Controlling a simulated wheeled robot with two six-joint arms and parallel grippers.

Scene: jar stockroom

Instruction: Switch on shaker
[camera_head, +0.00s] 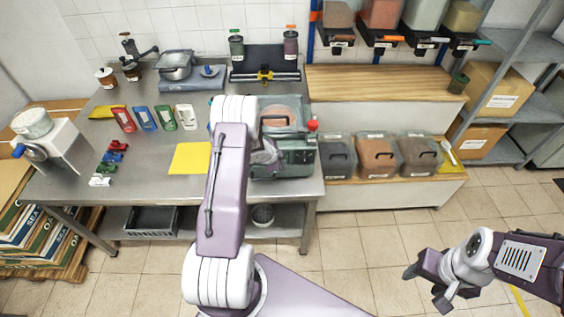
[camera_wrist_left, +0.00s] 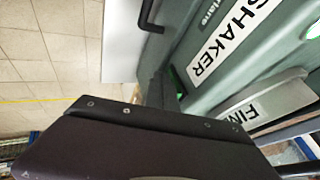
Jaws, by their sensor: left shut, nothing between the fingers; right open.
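The shaker (camera_head: 299,158) is a grey-green machine at the front right of the steel table, with a red knob (camera_head: 312,125) at its upper right. In the left wrist view its front panel (camera_wrist_left: 240,75) carries a SHAKER label and a FINES label. A green-lit spot (camera_wrist_left: 178,80) shows beside the SHAKER label, partly covered by my finger. My left gripper (camera_head: 272,162) is shut and empty, its fingertips (camera_wrist_left: 165,90) close to that spot; I cannot tell whether they touch. My right gripper (camera_head: 428,282) is open and empty over the floor at the right.
A yellow sheet (camera_head: 189,158) lies left of the shaker. Lidded bins (camera_head: 375,155) sit on a low shelf to the right. A white-topped machine (camera_head: 50,145) stands at the left. Floor in front is clear.

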